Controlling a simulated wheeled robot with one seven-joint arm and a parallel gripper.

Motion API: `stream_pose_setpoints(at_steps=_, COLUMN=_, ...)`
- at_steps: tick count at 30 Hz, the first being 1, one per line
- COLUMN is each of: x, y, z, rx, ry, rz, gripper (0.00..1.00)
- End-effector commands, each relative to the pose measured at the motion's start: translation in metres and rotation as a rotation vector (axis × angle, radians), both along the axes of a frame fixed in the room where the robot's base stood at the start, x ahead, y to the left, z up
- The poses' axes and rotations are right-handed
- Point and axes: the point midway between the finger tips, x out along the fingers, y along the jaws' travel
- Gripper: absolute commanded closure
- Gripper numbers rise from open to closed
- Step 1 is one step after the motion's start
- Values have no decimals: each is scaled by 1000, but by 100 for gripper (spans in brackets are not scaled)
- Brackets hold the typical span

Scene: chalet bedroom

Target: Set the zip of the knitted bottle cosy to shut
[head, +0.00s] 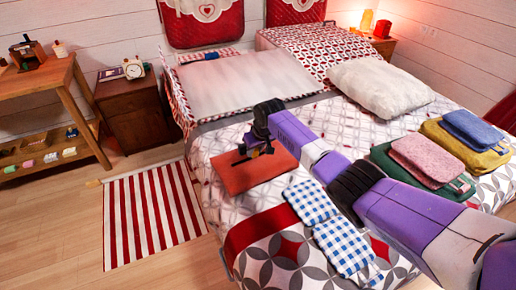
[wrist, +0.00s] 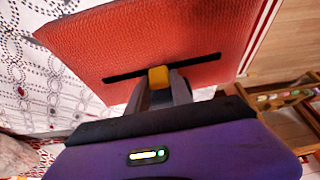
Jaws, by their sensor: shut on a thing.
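The knitted bottle cosy (head: 262,176) is a flat orange-red piece lying on the bed; its ribbed face fills the top of the wrist view (wrist: 150,45). A dark straight zip line (wrist: 198,62) crosses it. A yellow pull tab (wrist: 158,77) sits near the middle of that line, with dark line on both sides. My gripper (wrist: 158,92) is shut on the pull tab, its grey fingers just in front of the cosy. In the head view my gripper (head: 248,152) is over the cosy's far part and hides some of it. Which end is shut cannot be told.
Blue checked cloths (head: 342,246) lie on the bed near the cosy. Folded pouches, including a pink one (head: 428,160), lie to the right, and a white pillow (head: 380,88) is behind. A striped rug (head: 150,215) and clear floor are left of the bed.

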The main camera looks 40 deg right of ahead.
Motion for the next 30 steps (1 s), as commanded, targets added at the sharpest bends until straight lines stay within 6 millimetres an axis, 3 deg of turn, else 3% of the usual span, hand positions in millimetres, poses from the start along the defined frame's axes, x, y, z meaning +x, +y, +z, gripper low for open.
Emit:
stream_pose_setpoints(at_steps=3, x=6, y=36, z=3, rx=5, ry=2, rz=8, gripper=100)
stream_pose_setpoints(at_steps=9, x=15, y=78, z=1, rx=2, ry=1, rz=5, gripper=100)
stream_pose_setpoints(at_steps=14, x=18, y=89, z=0, rx=1, ry=0, rz=3, gripper=100)
stream_pose_setpoints(at_steps=22, x=18, y=90, z=0, rx=2, ry=0, rz=4, gripper=100)
stream_pose_setpoints(at_steps=23, x=18, y=90, z=0, rx=2, ry=0, rz=4, gripper=70)
stream_pose_setpoints(at_steps=24, x=18, y=90, z=0, rx=2, ry=0, rz=4, gripper=62)
stream_pose_setpoints(at_steps=26, x=18, y=90, z=0, rx=2, ry=0, rz=4, gripper=51)
stream_pose_setpoints(at_steps=30, x=18, y=89, z=0, rx=1, ry=0, rz=3, gripper=51)
